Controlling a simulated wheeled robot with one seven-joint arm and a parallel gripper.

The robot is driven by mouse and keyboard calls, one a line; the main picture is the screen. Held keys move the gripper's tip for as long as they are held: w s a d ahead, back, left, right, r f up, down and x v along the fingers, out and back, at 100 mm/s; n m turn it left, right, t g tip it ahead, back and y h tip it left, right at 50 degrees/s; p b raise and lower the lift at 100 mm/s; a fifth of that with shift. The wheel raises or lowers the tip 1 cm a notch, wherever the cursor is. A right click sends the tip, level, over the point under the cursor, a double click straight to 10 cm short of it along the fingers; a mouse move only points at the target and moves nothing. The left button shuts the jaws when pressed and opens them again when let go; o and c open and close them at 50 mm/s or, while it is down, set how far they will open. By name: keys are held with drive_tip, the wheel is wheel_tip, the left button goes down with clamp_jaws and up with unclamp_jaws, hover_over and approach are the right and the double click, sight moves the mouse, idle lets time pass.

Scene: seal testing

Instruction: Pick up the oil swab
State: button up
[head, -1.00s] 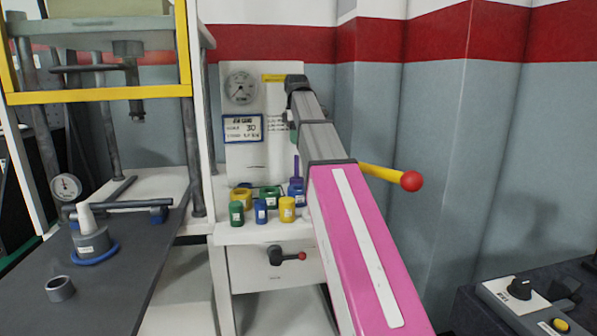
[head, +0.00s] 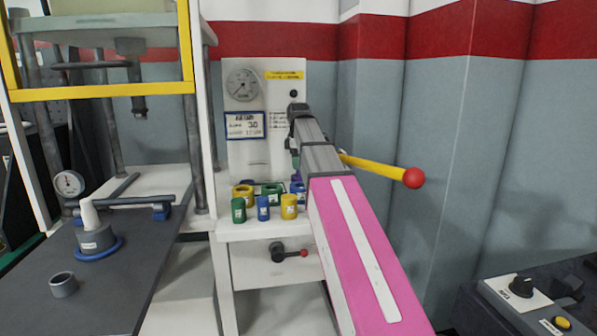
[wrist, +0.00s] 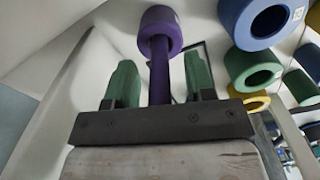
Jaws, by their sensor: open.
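The oil swab appears to be the purple rod (wrist: 160,72) standing in a purple ring-shaped pot (wrist: 160,28) in the wrist view. My gripper (wrist: 160,84) is open, with one green finger on each side of the rod. Gaps show between rod and fingers in that view; depth contact cannot be judged. In the head view my gripper (head: 294,158) is at the right end of the small white stand and hides most of the rod.
Several green, blue and yellow pots (head: 289,206) stand close to the left on the white stand (head: 265,231). A gauge panel (head: 262,150) rises behind. A yellow lever with a red ball (head: 413,178) sticks out right of my arm. A press frame (head: 100,94) stands at left.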

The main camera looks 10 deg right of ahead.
clamp_jaws()
wheel_tip(320, 180, up, 9)
drive_tip(key=shift+w+r, duration=0.1)
drive_tip(key=shift+r, duration=0.45)
